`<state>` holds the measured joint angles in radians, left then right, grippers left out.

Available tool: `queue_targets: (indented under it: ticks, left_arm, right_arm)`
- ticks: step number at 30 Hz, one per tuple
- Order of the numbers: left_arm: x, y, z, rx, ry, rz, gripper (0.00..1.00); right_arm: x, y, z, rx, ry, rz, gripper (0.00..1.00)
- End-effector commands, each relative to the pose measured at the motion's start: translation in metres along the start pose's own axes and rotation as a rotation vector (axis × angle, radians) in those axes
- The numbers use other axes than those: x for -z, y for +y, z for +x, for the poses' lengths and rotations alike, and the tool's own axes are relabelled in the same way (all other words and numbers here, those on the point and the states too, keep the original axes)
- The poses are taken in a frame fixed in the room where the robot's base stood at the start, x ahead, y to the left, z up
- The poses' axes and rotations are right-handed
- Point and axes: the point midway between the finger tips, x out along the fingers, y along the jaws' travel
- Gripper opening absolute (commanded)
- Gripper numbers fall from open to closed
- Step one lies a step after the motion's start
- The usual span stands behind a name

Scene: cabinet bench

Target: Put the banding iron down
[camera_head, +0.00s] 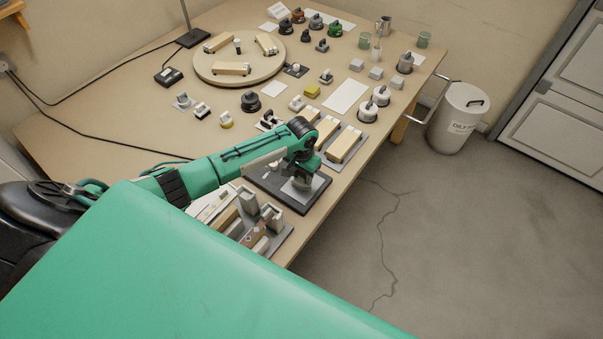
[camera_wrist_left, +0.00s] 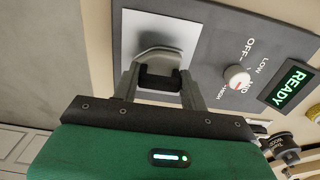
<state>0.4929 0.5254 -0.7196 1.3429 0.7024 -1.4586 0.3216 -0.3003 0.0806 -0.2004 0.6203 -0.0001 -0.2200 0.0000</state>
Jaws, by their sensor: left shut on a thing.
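My left gripper (camera_head: 302,180) is over the front edge of the bench, above a dark grey heater unit (camera_head: 262,182). In the left wrist view its two fingers (camera_wrist_left: 160,85) are shut on the black grip of the banding iron (camera_wrist_left: 157,54), a grey metal piece. The iron is over the pale square plate (camera_wrist_left: 186,34) of the heater; I cannot tell if it touches the plate. The heater has a knob (camera_wrist_left: 236,78) marked OFF, LOW and HIGH and a lit green READY display (camera_wrist_left: 292,87). My right gripper is not seen.
A slotted grey holder (camera_head: 270,222) stands near the heater, towards me. Wooden blocks on grey trays (camera_head: 345,145) stand just beyond it. A round turntable (camera_head: 210,72) with blocks is at the back left. A white bin (camera_head: 458,115) stands on the floor at right.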

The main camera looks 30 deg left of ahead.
Motion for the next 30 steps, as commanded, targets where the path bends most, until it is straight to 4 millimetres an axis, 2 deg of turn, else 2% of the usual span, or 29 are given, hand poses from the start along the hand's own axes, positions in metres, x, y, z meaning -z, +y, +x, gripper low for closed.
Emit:
queue_targets:
  ticks: [1,2,4,5,13,17,30]
  left_arm:
    - [0.001,0.000,0.001,-0.001,0.001,0.000,0.22]
    - [0.000,0.000,0.002,0.000,-0.001,0.000,0.49]
    - [0.000,0.000,0.001,0.000,-0.001,0.000,0.63]
    - [0.000,0.000,0.001,0.000,-0.001,0.000,0.65]
    - [0.000,0.000,0.000,0.000,0.000,0.000,0.65]
    - [0.000,0.000,-0.009,0.000,0.000,0.000,0.65]
    - [0.001,0.000,-0.096,0.000,0.003,0.001,0.65]
  right_arm:
    - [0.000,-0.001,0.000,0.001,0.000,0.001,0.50]
    - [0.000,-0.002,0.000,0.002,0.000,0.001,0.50]
    - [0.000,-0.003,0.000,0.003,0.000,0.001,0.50]
    - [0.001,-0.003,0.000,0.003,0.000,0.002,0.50]
    - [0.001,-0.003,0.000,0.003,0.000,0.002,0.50]
    - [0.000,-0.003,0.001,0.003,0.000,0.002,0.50]
    - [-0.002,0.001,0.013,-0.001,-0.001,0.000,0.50]
